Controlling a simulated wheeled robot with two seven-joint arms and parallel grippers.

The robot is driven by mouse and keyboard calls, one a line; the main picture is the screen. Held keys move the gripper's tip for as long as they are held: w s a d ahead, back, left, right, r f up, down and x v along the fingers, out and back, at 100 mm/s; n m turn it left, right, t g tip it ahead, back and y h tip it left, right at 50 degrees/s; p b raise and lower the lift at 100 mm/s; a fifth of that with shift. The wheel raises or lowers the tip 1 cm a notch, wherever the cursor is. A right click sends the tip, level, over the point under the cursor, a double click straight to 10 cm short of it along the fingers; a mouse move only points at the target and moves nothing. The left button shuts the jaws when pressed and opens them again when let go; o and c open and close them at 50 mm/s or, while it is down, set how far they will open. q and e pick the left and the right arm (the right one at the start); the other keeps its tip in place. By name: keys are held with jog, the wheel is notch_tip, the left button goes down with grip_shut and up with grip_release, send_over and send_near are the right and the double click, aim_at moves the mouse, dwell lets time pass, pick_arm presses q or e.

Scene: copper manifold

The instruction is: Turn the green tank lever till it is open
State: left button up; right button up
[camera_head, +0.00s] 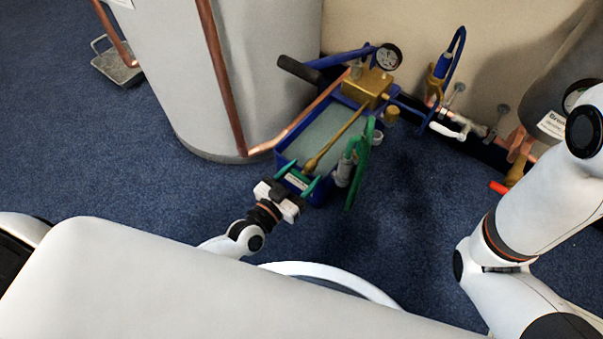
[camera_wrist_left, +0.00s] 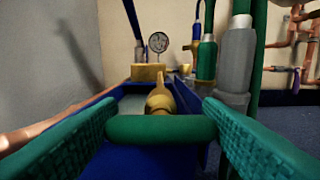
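A blue tank (camera_head: 318,192) stands on the carpet, with a brass rod (camera_head: 333,142) running down over it to its near end. A short green bar (camera_wrist_left: 160,128), likely the lever, lies crosswise at the rod's near end in the left wrist view. It is small in the head view. My left gripper (camera_head: 296,179) is at the tank's near end, its green fingers spread wide, one at each end of the bar. I cannot tell whether they touch it. The brass rod (camera_wrist_left: 160,97) points away behind the bar. My right gripper is out of view.
A green pipe (camera_head: 359,168) with grey fittings stands close right of the tank. A pressure gauge (camera_head: 389,57) sits at the back. A large grey cylinder (camera_head: 265,75) and copper pipe (camera_head: 222,75) are at the left. My right arm is at the right; carpet between is clear.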

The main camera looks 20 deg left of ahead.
pick_arm(q)
jog(key=c, duration=0.6)
